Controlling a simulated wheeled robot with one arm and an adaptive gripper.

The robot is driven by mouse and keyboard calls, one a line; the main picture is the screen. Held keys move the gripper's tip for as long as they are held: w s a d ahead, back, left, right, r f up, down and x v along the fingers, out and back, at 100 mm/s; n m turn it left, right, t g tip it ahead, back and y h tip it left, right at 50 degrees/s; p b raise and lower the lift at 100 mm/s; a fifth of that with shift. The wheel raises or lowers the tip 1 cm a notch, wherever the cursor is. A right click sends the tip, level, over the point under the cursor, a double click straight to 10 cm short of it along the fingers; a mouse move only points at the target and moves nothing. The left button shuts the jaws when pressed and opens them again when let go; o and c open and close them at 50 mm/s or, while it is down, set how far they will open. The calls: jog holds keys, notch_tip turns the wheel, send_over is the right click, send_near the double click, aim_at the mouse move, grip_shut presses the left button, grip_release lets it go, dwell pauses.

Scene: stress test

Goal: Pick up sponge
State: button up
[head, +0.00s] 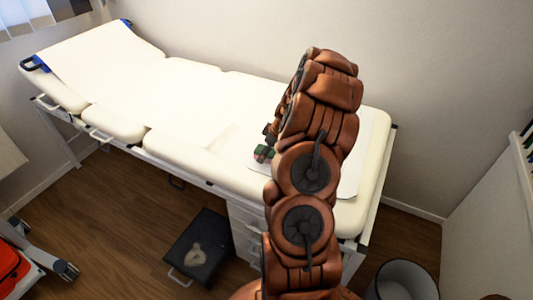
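A small green and dark pinkish object (264,153), perhaps the sponge, lies on the white examination couch (205,155), just left of my arm. It is too small to name for sure, and my arm may hide part of it. My brown arm rises in front of the couch and bends over its right part. Only a small dark part near my gripper (270,132) shows at the arm's left edge, just above the object. The fingers are hidden behind the arm, so their opening and any contact do not show.
A pale sheet (351,170) lies on the couch's right part, partly behind my arm. A dark step stool (197,247) stands on the wooden floor before the couch. A bin (403,280) stands at the lower right. White drawers (245,232) sit under the couch. The couch's left part is clear.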

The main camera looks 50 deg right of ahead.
jog(key=shift+c, duration=0.2)
jog(key=c, duration=0.8)
jog(key=shift+o, duration=0.2)
jog(key=shift+r, duration=0.1)
jog(key=shift+r+b, duration=0.55)
jog(key=shift+r, duration=0.95)
jog(key=shift+s+a+r, duration=0.1)
jog(key=shift+s+r, duration=0.1)
jog(key=s+a+b, duration=0.1)
jog(key=s+a, duration=0.1)
jog(key=s, duration=0.2)
jog(key=s+a+r+b, duration=0.1)
jog(key=s+a, duration=0.2)
jog(key=s, duration=0.2)
jog(key=s+a+b, duration=0.1)
jog(key=s+a, duration=0.1)
jog(key=s, duration=0.2)
jog(key=shift+s+a+r, duration=0.2)
jog(key=shift+s+a, duration=0.1)
jog(key=shift+a, duration=0.05)
